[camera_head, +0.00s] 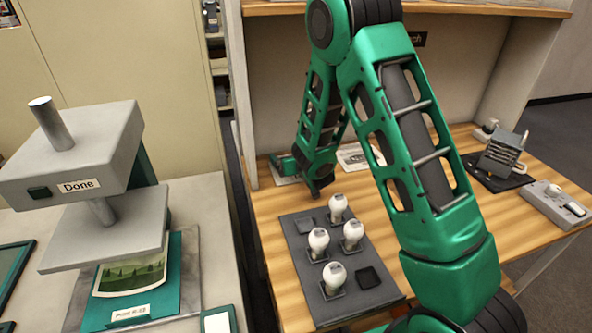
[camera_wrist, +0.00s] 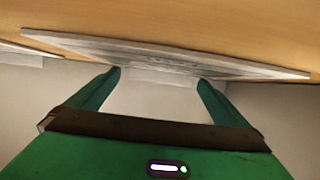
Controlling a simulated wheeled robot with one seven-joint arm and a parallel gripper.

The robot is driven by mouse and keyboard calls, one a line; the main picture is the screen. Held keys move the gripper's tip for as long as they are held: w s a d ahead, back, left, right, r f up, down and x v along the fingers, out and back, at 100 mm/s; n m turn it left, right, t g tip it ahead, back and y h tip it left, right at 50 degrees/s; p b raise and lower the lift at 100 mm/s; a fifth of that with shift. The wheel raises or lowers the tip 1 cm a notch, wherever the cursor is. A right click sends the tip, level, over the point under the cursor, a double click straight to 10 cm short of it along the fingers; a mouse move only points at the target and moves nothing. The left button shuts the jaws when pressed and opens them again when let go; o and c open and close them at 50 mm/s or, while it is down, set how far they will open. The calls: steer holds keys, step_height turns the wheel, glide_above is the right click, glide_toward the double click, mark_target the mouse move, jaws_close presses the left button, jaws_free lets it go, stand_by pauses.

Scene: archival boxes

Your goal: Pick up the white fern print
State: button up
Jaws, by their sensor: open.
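A thin white sheet with a grey pattern (camera_wrist: 165,53) lies across the top of the wrist view, seen almost edge-on. It looks like a print, but I cannot make out a fern. My gripper (camera_wrist: 160,82) is open, its two green fingers pointing at the sheet's near edge with nothing between them. In the head view my gripper (camera_head: 287,168) is low over the back left of the wooden table. A pale sheet with a dark picture (camera_head: 352,157) lies to its right, partly behind my arm. Another pale sheet edge (camera_head: 284,180) shows under the gripper.
A grey tray (camera_head: 298,262) with several white bulbs stands in front of the gripper. A grey press labelled Done (camera_head: 75,160), with a landscape print (camera_head: 132,275) under it, is at left. A small device (camera_head: 500,155) and a grey box (camera_head: 553,205) are at right.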

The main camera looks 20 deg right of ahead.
steer(key=c, duration=1.1)
steer(key=shift+c, duration=0.3)
steer(key=shift+r, duration=0.1)
